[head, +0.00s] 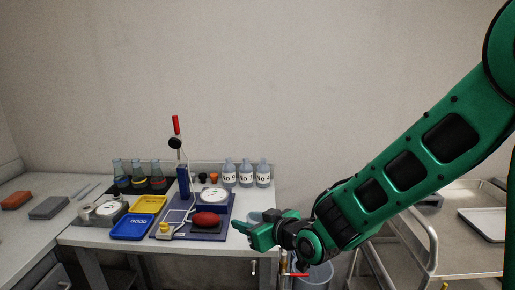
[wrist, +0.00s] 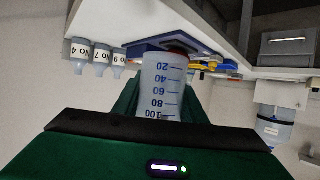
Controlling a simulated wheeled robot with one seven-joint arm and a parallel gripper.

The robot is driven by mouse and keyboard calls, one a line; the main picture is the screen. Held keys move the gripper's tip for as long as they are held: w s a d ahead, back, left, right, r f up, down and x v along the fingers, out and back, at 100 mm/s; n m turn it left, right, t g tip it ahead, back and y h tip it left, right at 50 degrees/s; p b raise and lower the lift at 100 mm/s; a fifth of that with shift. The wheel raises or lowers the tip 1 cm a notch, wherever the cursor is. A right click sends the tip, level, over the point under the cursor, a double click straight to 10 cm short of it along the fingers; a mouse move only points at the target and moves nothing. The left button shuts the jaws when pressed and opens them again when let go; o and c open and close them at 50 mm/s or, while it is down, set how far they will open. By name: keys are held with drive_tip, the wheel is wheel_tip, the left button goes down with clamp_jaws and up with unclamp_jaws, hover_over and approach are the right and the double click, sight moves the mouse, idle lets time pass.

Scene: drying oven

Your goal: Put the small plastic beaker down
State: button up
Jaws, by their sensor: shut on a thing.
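The small plastic beaker (wrist: 163,85) is translucent with blue graduation marks and fills the middle of the wrist view. My gripper (wrist: 160,108) is shut on it, with a green finger on either side. In the head view my gripper (head: 258,232) is at the right front part of the table (head: 220,256). The beaker (head: 255,216) shows there only as a pale part behind the green fingers. The wrist view is turned over, so the graduation numbers read upside down. I cannot tell whether the beaker touches the tabletop.
Numbered bottles (head: 246,174) stand along the back of the table. A blue mat (head: 186,233) with a red bulb (head: 206,219) lies left of my gripper, beside a blue tray (head: 132,227) and a yellow tray (head: 148,204). A metal cart (head: 448,235) stands right, and a bin (head: 313,275) below.

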drive_tip(key=w+d+f+m+t+h, duration=0.1)
drive_tip(key=w+d+f+m+h, duration=0.35)
drive_tip(key=d, duration=0.65)
drive_tip(key=w+d+f+m+t+h, duration=0.1)
drive_tip(key=w+d+f, duration=0.4)
drive_tip(key=d+f, duration=0.4)
drive_tip(key=w+d+f+m+t+h, duration=0.1)
drive_tip(key=w+d+f+m+h, duration=0.15)
drive_tip(key=w+d+f, duration=0.65)
drive_tip(key=s+d+r, duration=0.2)
drive_tip(key=s+r, duration=0.4)
drive_tip(key=s, duration=0.4)
drive_tip(key=shift+d+r, duration=0.2)
drive_tip(key=shift+d, duration=0.05)
